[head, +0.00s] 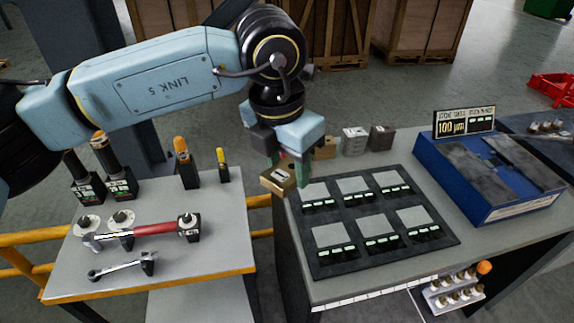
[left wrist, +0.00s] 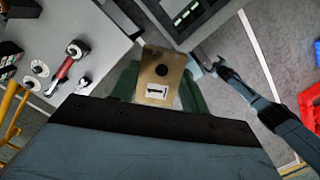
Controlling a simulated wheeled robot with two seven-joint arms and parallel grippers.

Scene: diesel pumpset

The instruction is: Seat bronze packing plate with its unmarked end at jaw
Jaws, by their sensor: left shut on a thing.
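The bronze packing plate (head: 279,181) is a small tan-gold block. My left gripper (head: 291,171) is shut on it, holding it in the air over the gap between the two tables. In the left wrist view the plate (left wrist: 161,68) sits between the green fingers of my left gripper (left wrist: 158,86). Its visible face has a dark round hole and a white label with a black mark. The label lies on the part of that face nearer my palm. I cannot make out a jaw to seat it against.
On the right bench lies a dark tray (head: 372,258) with several grey pads. A blue case (head: 483,178) with a 100 µm sign stands right of it. Small blocks (head: 355,140) stand behind the tray. The left table (head: 185,270) carries a red-handled tool (head: 155,230) and a wrench (head: 120,266).

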